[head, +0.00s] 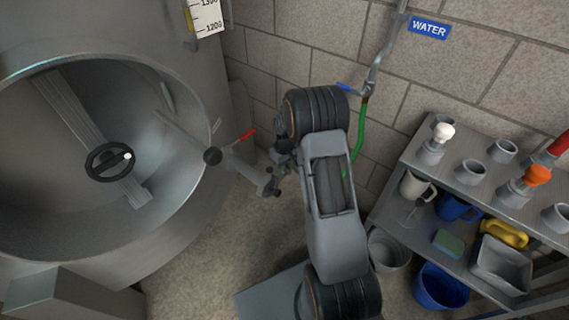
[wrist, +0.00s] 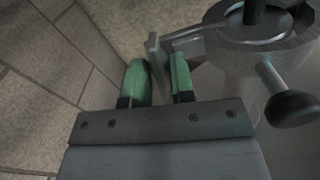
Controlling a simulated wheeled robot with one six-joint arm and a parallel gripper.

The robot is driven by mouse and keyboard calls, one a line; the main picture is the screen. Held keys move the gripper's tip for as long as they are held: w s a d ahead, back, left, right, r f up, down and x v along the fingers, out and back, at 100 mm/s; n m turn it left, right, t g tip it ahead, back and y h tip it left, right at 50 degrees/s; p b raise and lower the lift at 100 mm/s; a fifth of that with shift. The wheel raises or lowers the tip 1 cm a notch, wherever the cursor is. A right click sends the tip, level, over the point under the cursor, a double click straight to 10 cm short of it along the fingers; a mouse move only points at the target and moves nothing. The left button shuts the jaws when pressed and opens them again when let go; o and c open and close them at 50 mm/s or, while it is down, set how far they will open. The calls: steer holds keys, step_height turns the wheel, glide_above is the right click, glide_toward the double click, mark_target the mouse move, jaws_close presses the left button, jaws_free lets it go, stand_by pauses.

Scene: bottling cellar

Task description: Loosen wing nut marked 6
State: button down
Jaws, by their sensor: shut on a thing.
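My gripper (wrist: 159,64) shows in the wrist view with green fingertips on both sides of a flat grey metal piece (wrist: 153,50). It is shut on this piece, which stands up between the fingers and joins a bar running right to a round metal fitting (wrist: 232,38). I see no number 6, and I cannot tell whether this piece is a wing of the wing nut. In the head view my arm hides most of the gripper, which is beside the metal fitting (head: 268,184) right of the tank opening.
A black knob (wrist: 292,108) sticks out close right of the gripper. A red lever (head: 246,135) stands near the tank (head: 215,65), whose round opening has a handwheel (head: 108,162). A green hose (head: 359,140) hangs behind my arm. A loaded shelf (head: 400,165) stands right.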

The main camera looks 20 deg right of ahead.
steer(key=shift+n, duration=1)
steer(key=shift+p, duration=0.3)
steer(key=c, duration=1)
jaws_free()
steer(key=shift+o, duration=0.2)
step_height(320, 180, up, 14)
steer(key=p, duration=0.3)
steer(key=shift+p, duration=0.3)
steer(key=shift+f, duration=0.1)
